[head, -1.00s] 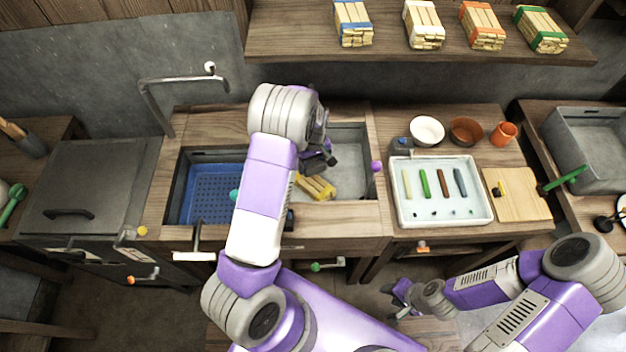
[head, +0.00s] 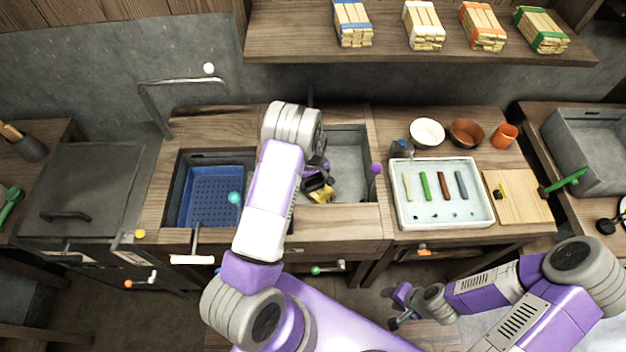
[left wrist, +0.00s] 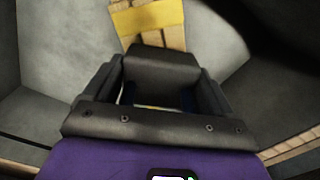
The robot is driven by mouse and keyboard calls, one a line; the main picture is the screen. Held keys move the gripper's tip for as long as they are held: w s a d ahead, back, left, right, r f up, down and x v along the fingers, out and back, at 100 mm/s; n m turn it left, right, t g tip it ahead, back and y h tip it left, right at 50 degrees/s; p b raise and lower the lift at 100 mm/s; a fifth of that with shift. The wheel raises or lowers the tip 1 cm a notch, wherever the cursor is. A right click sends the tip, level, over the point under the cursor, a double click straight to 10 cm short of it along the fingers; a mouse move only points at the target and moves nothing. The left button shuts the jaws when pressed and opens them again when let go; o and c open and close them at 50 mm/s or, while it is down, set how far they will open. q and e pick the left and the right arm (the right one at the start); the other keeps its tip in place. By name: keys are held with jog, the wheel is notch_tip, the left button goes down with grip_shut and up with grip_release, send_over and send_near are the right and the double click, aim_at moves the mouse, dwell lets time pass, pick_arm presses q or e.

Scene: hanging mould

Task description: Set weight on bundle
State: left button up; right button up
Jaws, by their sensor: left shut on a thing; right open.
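The yellow-banded bundle (head: 322,196) of pale sticks lies in the right-hand basin of the sink, partly hidden by my left gripper. The left wrist view shows its band and stick ends (left wrist: 155,22) just beyond the fingers. My left gripper (head: 318,180) is shut on a dark block (left wrist: 160,68), which looks like the weight. The block is over or against the near part of the bundle; I cannot tell whether they touch. My right gripper (head: 396,306) is open and empty, low in front of the counter.
A blue perforated basket (head: 212,190) sits in the left part of the sink (head: 348,155). A white tray (head: 440,215) with coloured sticks, bowls and a cutting board (head: 515,205) stand to the right. Several banded bundles line the shelf (head: 300,45) above.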

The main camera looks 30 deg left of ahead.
aim_at(313, 180)
pick_arm(q)
jog(key=shift+f, duration=0.15)
jog(key=o, duration=1.3)
jog(key=shift+r, duration=0.55)
notch_tip(313, 180, up, 11)
jog(key=shift+r+p, duration=0.15)
jog(key=shift+p, duration=0.6)
